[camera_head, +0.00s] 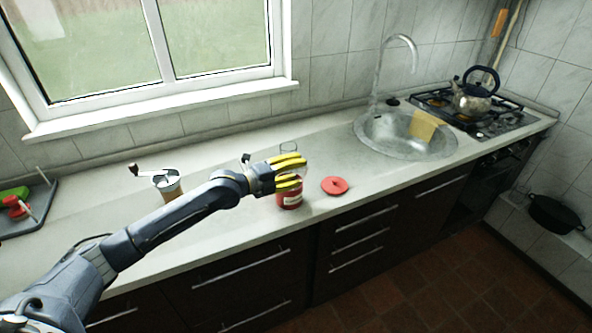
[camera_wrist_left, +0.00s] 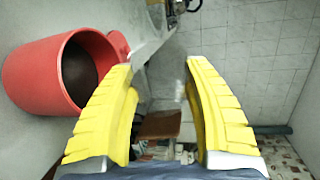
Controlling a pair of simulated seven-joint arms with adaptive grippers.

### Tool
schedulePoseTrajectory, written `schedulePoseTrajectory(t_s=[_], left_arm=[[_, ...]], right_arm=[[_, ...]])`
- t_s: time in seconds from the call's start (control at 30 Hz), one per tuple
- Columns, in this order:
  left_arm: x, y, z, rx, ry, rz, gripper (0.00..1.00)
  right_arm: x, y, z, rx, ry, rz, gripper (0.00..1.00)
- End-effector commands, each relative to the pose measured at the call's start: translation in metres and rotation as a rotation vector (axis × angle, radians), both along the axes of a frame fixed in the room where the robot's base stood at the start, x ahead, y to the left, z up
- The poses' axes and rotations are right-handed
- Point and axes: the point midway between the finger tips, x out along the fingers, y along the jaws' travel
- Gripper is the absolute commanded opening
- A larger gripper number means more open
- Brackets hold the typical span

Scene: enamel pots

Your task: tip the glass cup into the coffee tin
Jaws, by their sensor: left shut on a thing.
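The coffee tin (camera_head: 291,200) is red with a pale label and stands open on the counter, partly hidden behind my left gripper (camera_head: 292,171). In the left wrist view the tin (camera_wrist_left: 35,75) is at the left, with dark brown contents inside. My left gripper's yellow fingers (camera_wrist_left: 165,110) are shut on the glass cup with a gap between them. The clear rim of the glass cup (camera_head: 288,147) shows just above the fingers in the head view; its lower part is hidden, and its tilt and contents are hard to tell. My right gripper is in neither view.
A red lid (camera_head: 335,185) lies on the counter right of the tin. A coffee grinder (camera_head: 165,182) stands to the left, behind my arm. A sink (camera_head: 400,135) and a hob with a kettle (camera_head: 471,98) are further right. A grey tray (camera_head: 28,210) is at far left.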

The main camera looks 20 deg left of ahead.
Motion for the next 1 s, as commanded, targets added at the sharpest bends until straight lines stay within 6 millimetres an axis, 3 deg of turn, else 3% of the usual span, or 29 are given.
schedulePoseTrajectory(t_s=[0.67, 1.0], left_arm=[[-0.0018, -0.007, -0.0048, 0.672, -0.202, 0.0, 0.18], [0.0009, 0.0017, 0.0038, 1.033, -0.309, 0.001, 0.18]], right_arm=[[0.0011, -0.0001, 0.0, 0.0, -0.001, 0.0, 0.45], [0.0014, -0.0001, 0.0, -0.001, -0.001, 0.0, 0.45]])
